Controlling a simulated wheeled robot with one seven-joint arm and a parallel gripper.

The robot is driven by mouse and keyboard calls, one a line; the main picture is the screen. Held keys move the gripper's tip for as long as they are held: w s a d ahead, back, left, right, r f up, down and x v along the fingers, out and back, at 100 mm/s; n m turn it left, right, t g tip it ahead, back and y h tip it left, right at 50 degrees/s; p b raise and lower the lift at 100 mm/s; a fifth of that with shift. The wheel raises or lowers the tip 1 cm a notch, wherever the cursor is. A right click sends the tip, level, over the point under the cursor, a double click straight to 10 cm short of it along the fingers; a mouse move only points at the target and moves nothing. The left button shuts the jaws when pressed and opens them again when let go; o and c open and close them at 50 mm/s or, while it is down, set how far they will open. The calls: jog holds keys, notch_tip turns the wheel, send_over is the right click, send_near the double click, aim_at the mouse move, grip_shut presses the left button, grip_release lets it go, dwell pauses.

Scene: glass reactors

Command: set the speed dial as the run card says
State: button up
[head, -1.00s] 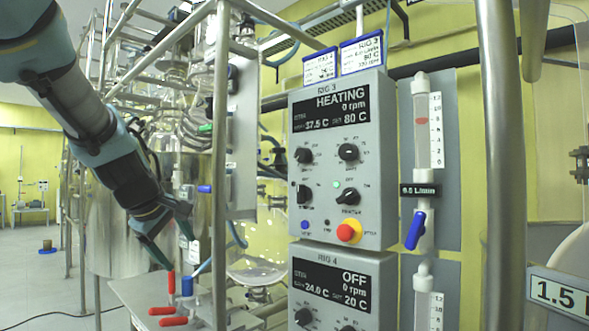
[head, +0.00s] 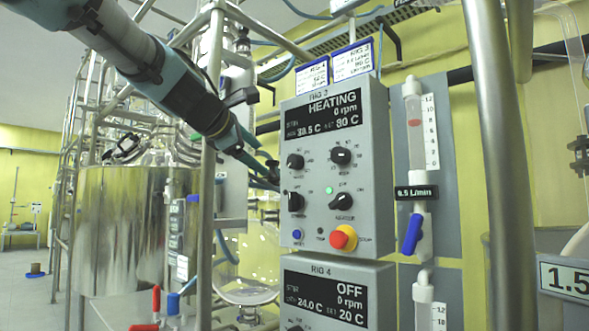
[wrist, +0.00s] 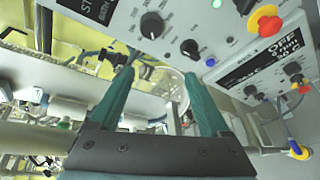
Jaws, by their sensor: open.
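The Rig 3 control box (head: 372,190) is grey. Its display (head: 321,111) reads HEATING, 0 rpm, set 80 C. Below are an upper left dial (head: 295,161), upper right dial (head: 341,156), lower left dial (head: 293,201) and heater dial (head: 341,201); most small labels are unreadable. The Rig 3 run card (head: 353,62) stands on top, its rpm line too blurred to read. My gripper (head: 272,174) is open and empty just left of the box. In the wrist view its fingertips (wrist: 158,78) are apart, below the upper left dial (wrist: 152,25) and lower left dial (wrist: 189,48).
A red stop button (head: 343,237) sits low on the box. The Rig 4 box (head: 338,290), OFF, is directly below. A flowmeter with a blue valve (head: 413,233) is to the right. A metal post (head: 206,150) and steel vessel (head: 125,220) stand left.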

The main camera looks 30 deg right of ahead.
aim_at(292, 161)
jog(key=shift+n+h, duration=0.3)
jog(key=shift+h, duration=0.2)
jog(key=w+d, duration=0.1)
jog(key=d, duration=0.2)
jog(key=w+d+p, duration=0.1)
jog(key=d, duration=0.3)
jog(key=w+d, duration=0.1)
jog(key=d, duration=0.3)
jog(key=shift+w+d+r+p, duration=0.2)
jog(key=shift+w+p, duration=0.1)
grip_shut()
